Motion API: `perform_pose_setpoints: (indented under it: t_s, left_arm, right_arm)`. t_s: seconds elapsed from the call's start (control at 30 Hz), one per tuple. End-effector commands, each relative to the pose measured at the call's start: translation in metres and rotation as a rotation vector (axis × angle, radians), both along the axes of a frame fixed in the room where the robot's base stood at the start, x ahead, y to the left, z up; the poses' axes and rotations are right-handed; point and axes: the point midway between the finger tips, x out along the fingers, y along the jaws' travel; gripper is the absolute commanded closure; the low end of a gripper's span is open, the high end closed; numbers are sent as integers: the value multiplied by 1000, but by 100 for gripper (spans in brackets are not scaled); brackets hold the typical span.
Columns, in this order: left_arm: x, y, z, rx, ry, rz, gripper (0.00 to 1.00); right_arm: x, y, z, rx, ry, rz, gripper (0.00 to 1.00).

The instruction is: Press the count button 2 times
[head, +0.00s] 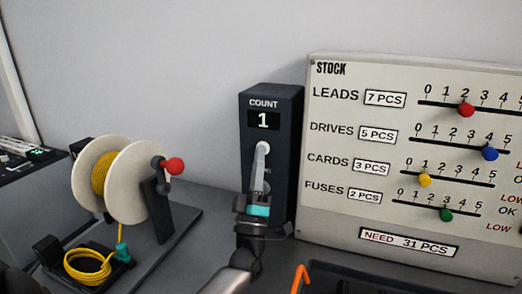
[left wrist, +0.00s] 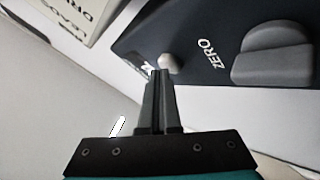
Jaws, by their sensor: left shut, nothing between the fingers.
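The dark count box (head: 284,148) stands against the wall, and its display (head: 263,120) reads 1. Its pale round button (head: 263,147) is below the display; it also shows in the left wrist view (left wrist: 167,62). My left gripper (head: 261,154) is shut and empty, pointing at the button from the front. In the left wrist view, its closed fingertips (left wrist: 160,73) are at the button and partly overlap it. I cannot tell whether they touch or press it. My right gripper is not in view.
A grey knob (left wrist: 275,55) marked ZERO is on the box near the button. A stock board (head: 340,225) with coloured sliders stands to the right. A reel of yellow cable (head: 104,174) with a red-knobbed crank (head: 172,166) stands left. A dark tray (head: 350,270) is at front right.

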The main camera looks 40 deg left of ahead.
Motion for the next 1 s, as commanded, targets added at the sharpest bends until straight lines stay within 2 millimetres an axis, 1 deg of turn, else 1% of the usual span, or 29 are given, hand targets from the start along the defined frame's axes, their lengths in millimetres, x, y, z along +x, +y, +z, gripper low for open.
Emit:
perform_pose_setpoints:
  t_s: [0.4, 0.73, 1.0]
  left_arm:
    - [-17, -6, 0, 0, 1, 0, 100]
    - [-19, -6, 0, 0, 1, 0, 100]
    - [-43, -14, 1, 0, 3, 0, 100]
  right_arm:
    - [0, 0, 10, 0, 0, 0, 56]
    - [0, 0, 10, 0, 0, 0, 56]
    - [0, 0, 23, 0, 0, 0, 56]
